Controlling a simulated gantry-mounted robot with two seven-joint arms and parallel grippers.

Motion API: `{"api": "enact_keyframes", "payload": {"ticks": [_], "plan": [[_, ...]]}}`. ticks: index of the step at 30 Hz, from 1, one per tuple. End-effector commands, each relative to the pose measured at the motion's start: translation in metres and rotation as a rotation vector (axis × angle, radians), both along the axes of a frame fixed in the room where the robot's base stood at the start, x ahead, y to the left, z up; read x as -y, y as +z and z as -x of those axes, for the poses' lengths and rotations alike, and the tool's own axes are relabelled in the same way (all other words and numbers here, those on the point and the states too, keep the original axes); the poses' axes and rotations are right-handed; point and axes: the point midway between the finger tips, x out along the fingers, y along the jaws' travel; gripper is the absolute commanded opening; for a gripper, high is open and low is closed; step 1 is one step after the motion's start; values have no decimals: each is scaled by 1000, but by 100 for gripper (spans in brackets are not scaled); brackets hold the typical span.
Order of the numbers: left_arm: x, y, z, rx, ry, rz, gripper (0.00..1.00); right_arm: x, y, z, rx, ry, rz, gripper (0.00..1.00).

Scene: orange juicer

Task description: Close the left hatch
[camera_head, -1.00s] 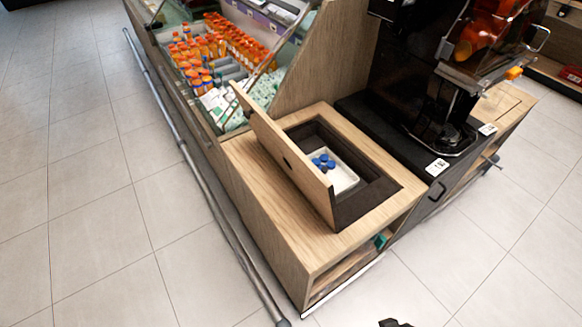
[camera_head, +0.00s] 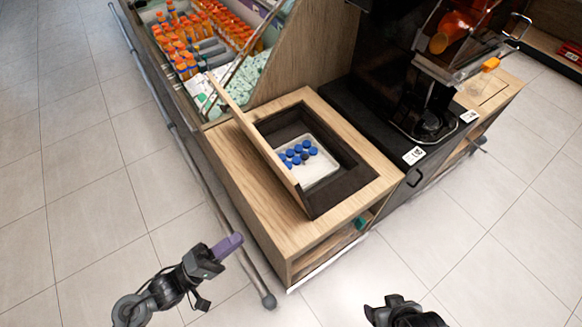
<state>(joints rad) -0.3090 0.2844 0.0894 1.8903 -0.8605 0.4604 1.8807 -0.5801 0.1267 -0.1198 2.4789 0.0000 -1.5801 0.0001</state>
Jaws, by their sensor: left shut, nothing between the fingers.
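The left hatch (camera_head: 258,143) is a wooden lid standing open along the left side of a dark-lined opening in a wooden counter (camera_head: 228,158). I see it nearly edge-on. My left gripper (camera_head: 229,246) has purple fingertips pressed together with nothing between them. It is in front of and to the lower left of the counter, apart from the hatch. My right gripper (camera_head: 393,306) shows only in part at the bottom edge, well below the counter. Its fingers are not clear.
Inside the opening is a white tray (camera_head: 322,165) with several blue-capped bottles (camera_head: 297,153). A grey rail (camera_head: 215,205) runs along the counter's left side. A black juicer (camera_head: 425,105) stands to the right. Shelves of orange bottles (camera_head: 190,35) lie behind. The front floor is clear.

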Motion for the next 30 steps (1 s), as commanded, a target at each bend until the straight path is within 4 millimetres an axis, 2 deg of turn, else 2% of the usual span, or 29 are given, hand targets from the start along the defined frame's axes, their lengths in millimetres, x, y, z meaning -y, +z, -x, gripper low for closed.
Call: {"api": "enact_keyframes", "payload": {"ticks": [1,4,7,11,30], "plan": [[-11,19,-12,12,2,-23,0,0,18,0,0,-1,0,70],[-20,38,-28,49,15,-44,0,0,25,0,3,-2,-1,70],[-19,48,-35,70,16,-49,0,0,28,-2,7,-3,-3,70],[-11,52,-43,77,18,-48,0,-2,25,-1,5,-5,-10,70],[73,77,-103,78,18,-49,0,-1,9,0,-1,-2,-4,70]]}}
